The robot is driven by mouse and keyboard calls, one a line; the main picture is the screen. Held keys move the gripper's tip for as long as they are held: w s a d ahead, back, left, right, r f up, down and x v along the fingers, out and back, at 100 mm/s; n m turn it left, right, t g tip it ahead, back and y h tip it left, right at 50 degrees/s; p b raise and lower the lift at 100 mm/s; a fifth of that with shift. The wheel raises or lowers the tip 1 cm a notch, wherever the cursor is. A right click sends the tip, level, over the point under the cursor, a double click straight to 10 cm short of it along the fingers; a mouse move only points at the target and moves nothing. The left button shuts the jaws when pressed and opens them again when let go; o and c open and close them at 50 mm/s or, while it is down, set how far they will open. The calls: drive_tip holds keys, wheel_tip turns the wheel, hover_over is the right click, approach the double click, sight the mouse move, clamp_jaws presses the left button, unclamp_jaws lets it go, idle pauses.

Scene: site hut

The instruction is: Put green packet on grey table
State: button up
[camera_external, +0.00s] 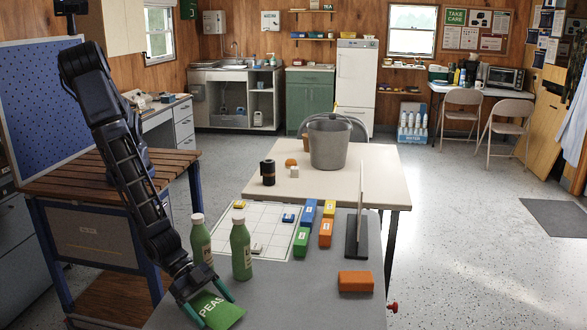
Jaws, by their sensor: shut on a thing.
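The green packet (222,314), with "PEAS" printed on it, is at the bottom of the view, over the near left part of the grey table (300,305). My gripper (211,304) reaches down from the left, and its teal fingers are shut on the packet, one at each side. Part of the packet's back edge is hidden by the gripper. I cannot tell whether the packet touches the table top or is just above it.
Two green bottles (241,250) stand close behind the gripper. Behind them is a white grid sheet (262,222) beside several coloured boxes (301,241). An orange block (355,281) and an upright panel (359,225) stand to the right. The table's front middle is clear.

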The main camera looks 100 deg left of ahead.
drive_tip(key=o, duration=0.9)
drive_tip(key=shift+o, duration=0.2)
drive_tip(key=shift+r, duration=0.1)
drive_tip(key=v, duration=1.2)
drive_tip(key=shift+s, duration=0.1)
